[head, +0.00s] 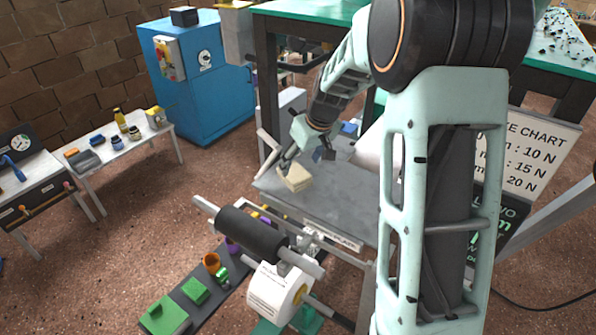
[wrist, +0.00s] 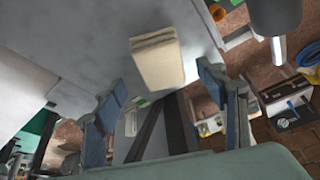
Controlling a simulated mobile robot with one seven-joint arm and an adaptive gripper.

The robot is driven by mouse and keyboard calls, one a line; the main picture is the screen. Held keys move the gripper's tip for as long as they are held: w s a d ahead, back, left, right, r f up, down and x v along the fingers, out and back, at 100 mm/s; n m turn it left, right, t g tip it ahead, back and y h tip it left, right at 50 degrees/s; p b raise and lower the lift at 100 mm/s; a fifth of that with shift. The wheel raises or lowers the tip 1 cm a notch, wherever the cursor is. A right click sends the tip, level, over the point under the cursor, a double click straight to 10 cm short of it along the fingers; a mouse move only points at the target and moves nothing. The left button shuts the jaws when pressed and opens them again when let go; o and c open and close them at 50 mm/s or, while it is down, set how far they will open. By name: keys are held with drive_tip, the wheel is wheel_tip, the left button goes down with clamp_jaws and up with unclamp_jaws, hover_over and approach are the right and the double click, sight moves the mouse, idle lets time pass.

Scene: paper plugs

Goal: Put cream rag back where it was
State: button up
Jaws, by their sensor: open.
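The cream rag (head: 294,178) lies as a folded block on the grey table (head: 345,205), near its left edge. In the wrist view the cream rag (wrist: 157,58) shows ahead of the fingers, on the grey surface. My gripper (head: 303,158) is just above and behind the rag in the head view. In the wrist view my gripper (wrist: 160,95) is open, with its two blue-padded fingers wide apart and nothing between them. The rag appears apart from both fingers.
A black roller (head: 252,233) stands in front of the grey table. A blue cabinet (head: 200,85) is behind to the left. A white side table (head: 125,140) holds bottles and small items. A chart board (head: 530,150) stands at the right. The table's middle looks bare.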

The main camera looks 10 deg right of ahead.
drive_tip(key=a+v, duration=0.1)
drive_tip(key=v, duration=0.5)
drive_tip(key=shift+d+r, duration=0.25)
drive_tip(key=shift+d, duration=0.25)
drive_tip(key=shift+s, duration=0.1)
